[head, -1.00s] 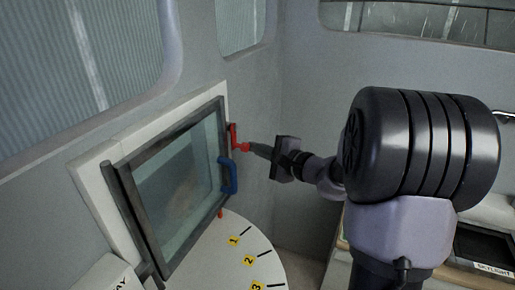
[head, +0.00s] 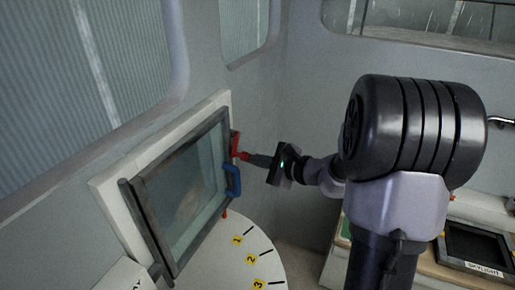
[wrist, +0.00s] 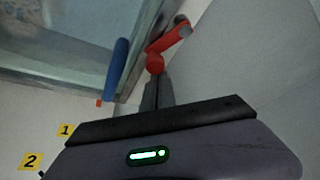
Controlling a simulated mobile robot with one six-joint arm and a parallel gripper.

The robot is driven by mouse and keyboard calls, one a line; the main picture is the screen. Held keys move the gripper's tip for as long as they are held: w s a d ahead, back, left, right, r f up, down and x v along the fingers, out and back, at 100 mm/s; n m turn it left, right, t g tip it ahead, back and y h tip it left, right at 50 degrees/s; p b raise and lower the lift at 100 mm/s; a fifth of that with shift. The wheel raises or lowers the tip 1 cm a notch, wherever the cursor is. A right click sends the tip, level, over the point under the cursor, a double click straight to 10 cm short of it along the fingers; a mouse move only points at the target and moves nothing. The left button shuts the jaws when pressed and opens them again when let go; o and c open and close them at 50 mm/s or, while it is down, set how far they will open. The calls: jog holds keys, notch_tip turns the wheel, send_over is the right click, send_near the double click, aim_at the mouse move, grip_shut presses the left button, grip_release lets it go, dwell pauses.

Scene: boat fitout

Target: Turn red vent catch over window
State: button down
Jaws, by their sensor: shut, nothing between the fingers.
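The red vent catch (head: 235,145) sits at the right edge of the hinged window (head: 187,190), above a blue handle (head: 233,180). In the wrist view the red catch (wrist: 168,42) is a bent lever with a rounded knob at its near end. My gripper (head: 253,158) is shut, with its fingertips at the catch's knob. In the wrist view the closed fingers of my gripper (wrist: 155,80) end right at the knob; I cannot tell if they touch it. The blue handle (wrist: 118,67) is just left of the fingers.
A round white dial plate (head: 225,262) with yellow number tags lies below the window. A tray labelled skylight (head: 478,250) is at the lower right. The grey wall (head: 262,100) behind the catch is bare.

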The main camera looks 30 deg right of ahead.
aim_at(242, 156)
jog(key=s+a+r+m+g+y+p, duration=0.1)
jog(key=p, duration=0.2)
jog(key=s+a+r+m+g+p, duration=0.1)
jog(key=a+m+p, duration=0.1)
jog(key=p, duration=0.1)
jog(key=shift+s+r+m+y, duration=0.2)
jog(key=shift+r+m+y, duration=0.1)
jog(key=shift+r+y, duration=0.1)
jog(key=shift+w+d+r+p, duration=0.2)
jog(key=shift+w+d+p, duration=0.3)
jog(key=shift+d, duration=0.1)
